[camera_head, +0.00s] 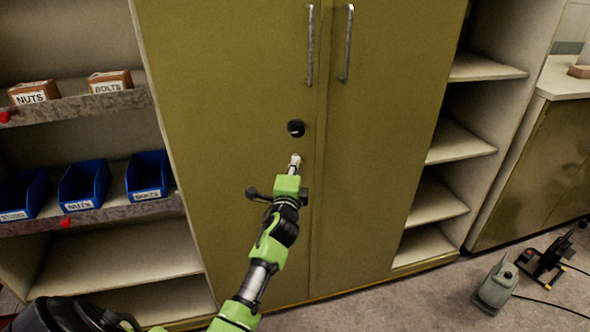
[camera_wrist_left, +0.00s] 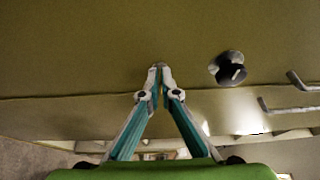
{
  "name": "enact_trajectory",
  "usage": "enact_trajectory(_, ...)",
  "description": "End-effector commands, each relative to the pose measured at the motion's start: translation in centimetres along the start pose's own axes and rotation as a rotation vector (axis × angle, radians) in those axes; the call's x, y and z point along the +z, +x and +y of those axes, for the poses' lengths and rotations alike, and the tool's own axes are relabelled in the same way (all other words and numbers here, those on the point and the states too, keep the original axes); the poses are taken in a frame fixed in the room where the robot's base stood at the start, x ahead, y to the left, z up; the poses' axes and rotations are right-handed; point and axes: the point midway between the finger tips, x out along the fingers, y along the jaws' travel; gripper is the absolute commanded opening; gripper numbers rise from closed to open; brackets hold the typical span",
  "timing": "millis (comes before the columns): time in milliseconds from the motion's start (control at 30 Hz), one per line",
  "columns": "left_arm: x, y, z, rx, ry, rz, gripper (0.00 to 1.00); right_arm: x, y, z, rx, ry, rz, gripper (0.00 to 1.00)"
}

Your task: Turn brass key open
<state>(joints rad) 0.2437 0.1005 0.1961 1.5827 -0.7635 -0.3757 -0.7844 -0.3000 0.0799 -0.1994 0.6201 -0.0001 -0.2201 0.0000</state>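My left gripper (camera_head: 296,160) is in front of the olive cabinet's left door (camera_head: 225,130), just below a round dark lock (camera_head: 296,128). In the left wrist view the gripper's fingertips (camera_wrist_left: 159,70) meet, and the lock (camera_wrist_left: 228,68) lies to their right, apart from them. A pale mark shows across the lock's face. I cannot make out a brass key in the lock or between the fingertips; any small thing at the tips is too small to tell. My right gripper is not in view.
Two upright metal handles (camera_head: 310,45) sit above the lock on the closed doors. Open shelves with blue bins (camera_head: 84,186) and small boxes (camera_head: 110,82) stand at left. Empty shelves (camera_head: 460,140) are at right.

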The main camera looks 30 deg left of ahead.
Motion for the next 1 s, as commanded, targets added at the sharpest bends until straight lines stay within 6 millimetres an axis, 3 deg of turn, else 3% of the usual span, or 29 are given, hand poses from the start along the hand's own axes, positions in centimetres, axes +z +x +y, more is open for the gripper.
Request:
enact_trajectory(367, 0.0, 0.0, 0.2, 0.003, -0.006, -0.001, 0.0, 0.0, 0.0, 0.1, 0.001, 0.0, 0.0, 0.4)
enact_trajectory(400, 0.0, 0.0, 0.2, 0.003, -0.006, -0.001, 0.13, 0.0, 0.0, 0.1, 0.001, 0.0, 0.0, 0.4)
enact_trajectory(433, 0.0, 0.0, 0.2, 0.003, -0.006, -0.001, 0.19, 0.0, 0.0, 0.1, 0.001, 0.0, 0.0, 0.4)
enact_trajectory(800, 0.0, -0.2, 0.1, 0.0, -0.004, 0.0, 0.19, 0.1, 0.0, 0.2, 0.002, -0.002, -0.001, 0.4)
enact_trajectory(1000, 0.0, -2.3, 0.1, 0.001, -0.004, 0.001, 0.19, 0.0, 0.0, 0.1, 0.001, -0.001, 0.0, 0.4)
